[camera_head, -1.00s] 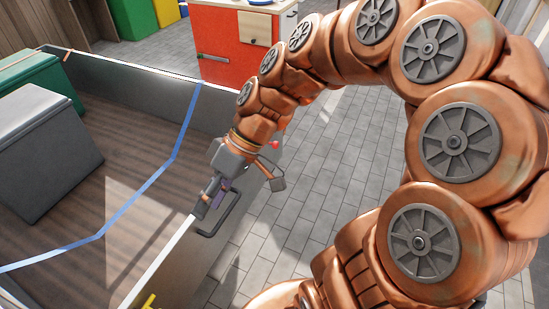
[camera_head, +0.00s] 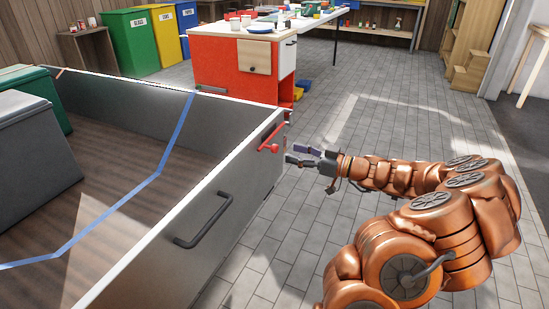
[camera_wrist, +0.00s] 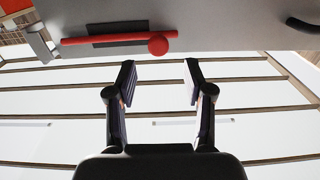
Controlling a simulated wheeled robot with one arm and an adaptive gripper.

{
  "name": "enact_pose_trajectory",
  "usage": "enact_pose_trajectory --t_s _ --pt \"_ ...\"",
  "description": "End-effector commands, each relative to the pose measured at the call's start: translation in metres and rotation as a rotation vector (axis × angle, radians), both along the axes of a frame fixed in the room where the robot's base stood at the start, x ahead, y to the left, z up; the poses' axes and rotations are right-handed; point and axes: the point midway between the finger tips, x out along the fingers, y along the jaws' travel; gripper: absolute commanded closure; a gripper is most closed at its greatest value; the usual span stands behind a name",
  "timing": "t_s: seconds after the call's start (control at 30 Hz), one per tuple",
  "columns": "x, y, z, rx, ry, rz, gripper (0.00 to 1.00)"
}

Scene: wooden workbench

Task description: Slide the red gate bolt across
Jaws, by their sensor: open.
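The red gate bolt (camera_head: 271,138) is a thin red rod with a round red knob, mounted on the outer face of the grey gate panel (camera_head: 235,208) near its far end. In the wrist view the bolt (camera_wrist: 120,39) lies along the panel at the top, with its knob beyond the gap between the fingers. My gripper (camera_head: 293,154) is open and empty, a little to the right of the knob in the head view. It also shows open in the wrist view (camera_wrist: 160,82). The fingers appear apart from the bolt.
A dark handle (camera_head: 204,222) sticks out of the panel nearer the camera. Inside the walled enclosure stand a grey box (camera_head: 35,150) and a green box (camera_head: 45,88). A red cabinet (camera_head: 235,70) stands behind. The tiled floor right of the gate is mostly clear.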

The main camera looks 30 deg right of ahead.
Motion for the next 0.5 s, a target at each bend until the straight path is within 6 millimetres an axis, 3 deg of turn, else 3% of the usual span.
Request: enact_pose_trajectory --t_s 0.5 --pt "0.053 0.03 -0.002 -0.004 -0.003 -0.004 0.48"
